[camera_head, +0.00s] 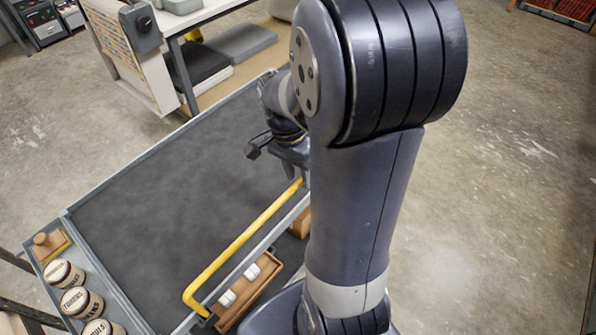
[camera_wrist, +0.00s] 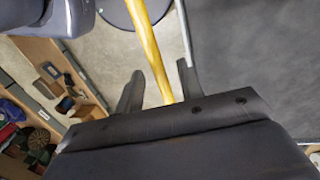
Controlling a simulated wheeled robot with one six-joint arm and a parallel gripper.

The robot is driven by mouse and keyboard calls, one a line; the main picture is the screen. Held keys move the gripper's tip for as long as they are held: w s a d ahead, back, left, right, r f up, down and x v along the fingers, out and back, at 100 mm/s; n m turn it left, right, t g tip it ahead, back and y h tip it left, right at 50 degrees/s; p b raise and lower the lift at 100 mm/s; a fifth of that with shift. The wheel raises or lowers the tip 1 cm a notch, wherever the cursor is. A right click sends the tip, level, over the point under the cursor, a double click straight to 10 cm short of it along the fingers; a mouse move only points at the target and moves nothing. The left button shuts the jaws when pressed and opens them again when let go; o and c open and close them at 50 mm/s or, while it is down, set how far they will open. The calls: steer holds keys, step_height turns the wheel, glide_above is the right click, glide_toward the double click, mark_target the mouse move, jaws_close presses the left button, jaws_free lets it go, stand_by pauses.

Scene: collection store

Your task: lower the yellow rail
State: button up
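The yellow rail (camera_head: 243,238) runs along the near right side of a dark-topped cart (camera_head: 170,200), standing raised along the cart's edge with a bent end at the lower left. My gripper (camera_head: 291,172) is at the rail's far end, partly hidden by my arm. In the wrist view, the yellow rail (camera_wrist: 151,52) passes between the two dark fingers of my gripper (camera_wrist: 159,78). The fingers stand apart with gaps on both sides of the rail, so the gripper is open around it and not clamped.
A wooden tray with white items (camera_head: 230,298) sits beside the rail. Several round labelled containers (camera_head: 75,300) and a wooden block (camera_head: 48,242) line the cart's left end. A table (camera_head: 205,18) stands behind the cart. The floor (camera_head: 500,170) at right is clear.

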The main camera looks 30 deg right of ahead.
steer(key=shift+c, duration=0.3)
jaws_close()
stand_by(0.3)
